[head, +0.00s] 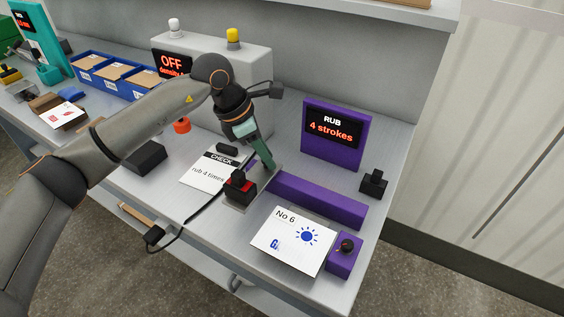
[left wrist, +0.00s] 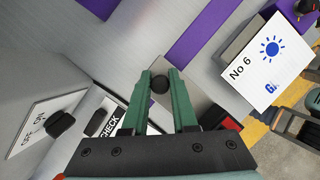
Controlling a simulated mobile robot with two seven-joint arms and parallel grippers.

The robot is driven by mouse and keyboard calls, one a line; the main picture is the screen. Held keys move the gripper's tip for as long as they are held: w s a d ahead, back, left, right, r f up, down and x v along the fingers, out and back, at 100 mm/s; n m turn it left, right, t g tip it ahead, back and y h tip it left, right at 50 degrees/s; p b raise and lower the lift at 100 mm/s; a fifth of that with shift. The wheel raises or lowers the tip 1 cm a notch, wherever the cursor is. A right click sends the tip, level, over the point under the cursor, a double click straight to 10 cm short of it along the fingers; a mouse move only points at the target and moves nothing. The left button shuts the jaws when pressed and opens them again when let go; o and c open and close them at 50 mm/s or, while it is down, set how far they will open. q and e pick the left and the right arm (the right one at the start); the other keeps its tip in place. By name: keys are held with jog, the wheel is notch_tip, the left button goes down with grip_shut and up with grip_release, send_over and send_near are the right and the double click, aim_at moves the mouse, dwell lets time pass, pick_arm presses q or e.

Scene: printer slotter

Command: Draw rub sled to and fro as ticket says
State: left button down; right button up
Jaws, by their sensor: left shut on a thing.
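The rub sled (head: 237,206) is a grey plate at the near left end of the purple rail (head: 318,199); a red and black block (head: 239,187) shows at its front. My left gripper (head: 268,163) reaches down to the sled. In the left wrist view its green fingers (left wrist: 160,84) are shut on the sled's round black knob (left wrist: 159,83). In the head view the fingers hide the knob. The white ticket (head: 208,172) reads "CHECK rub 4 times". The purple display (head: 337,134) reads "RUB 4 strokes". My right gripper is out of view.
A white sheet marked "No 6" (head: 291,240) lies in front of the rail, beside a purple box with a black knob (head: 344,254). A black block (head: 373,182) stands at the right edge. A grey machine reading "OFF" (head: 257,67) and blue trays (head: 107,76) stand behind.

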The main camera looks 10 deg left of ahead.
pick_arm(q)
jog(key=shift+w+a, duration=0.1)
jog(key=shift+a, duration=0.2)
jog(key=c, duration=0.7)
grip_release()
jog(key=v, duration=1.2)
jog(key=shift+a+r, duration=0.1)
jog(key=shift+r, duration=0.15)
